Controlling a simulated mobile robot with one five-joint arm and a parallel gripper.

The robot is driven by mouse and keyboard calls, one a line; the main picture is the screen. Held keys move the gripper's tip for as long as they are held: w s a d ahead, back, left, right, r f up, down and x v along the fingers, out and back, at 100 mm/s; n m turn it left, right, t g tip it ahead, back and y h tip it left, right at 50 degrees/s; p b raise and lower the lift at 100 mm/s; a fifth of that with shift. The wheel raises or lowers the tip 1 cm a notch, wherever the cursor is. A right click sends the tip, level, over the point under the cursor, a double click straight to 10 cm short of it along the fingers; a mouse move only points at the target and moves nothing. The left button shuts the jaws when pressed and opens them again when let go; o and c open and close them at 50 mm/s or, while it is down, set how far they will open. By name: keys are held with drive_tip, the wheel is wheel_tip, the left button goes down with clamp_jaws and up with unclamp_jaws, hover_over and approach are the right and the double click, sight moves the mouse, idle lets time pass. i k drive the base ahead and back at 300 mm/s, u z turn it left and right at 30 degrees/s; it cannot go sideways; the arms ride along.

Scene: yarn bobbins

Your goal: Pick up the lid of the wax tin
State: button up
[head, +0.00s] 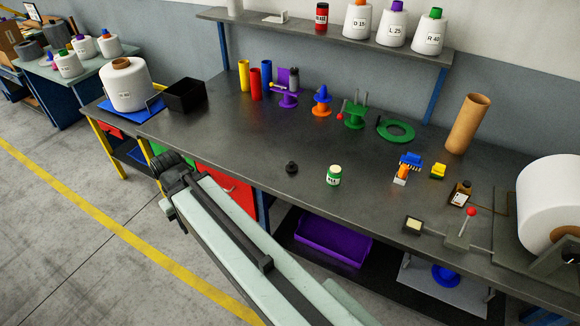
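A small green jar with a white label and a pale top (333,176) stands upright near the front edge of the bench; it may be the wax tin, but its label is too small to read. A small black round piece with a raised middle (291,168) lies on the bench just left of it, apart from it; it may be the lid, though I cannot tell for sure. My arm reaches in from the bottom, in front of the bench. My gripper's fingers cannot be made out in this view.
The dark bench (230,140) is clear around the jar. A black box (184,97) is left.

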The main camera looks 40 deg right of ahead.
sight(291, 168)
drive_tip(key=i, duration=0.95)
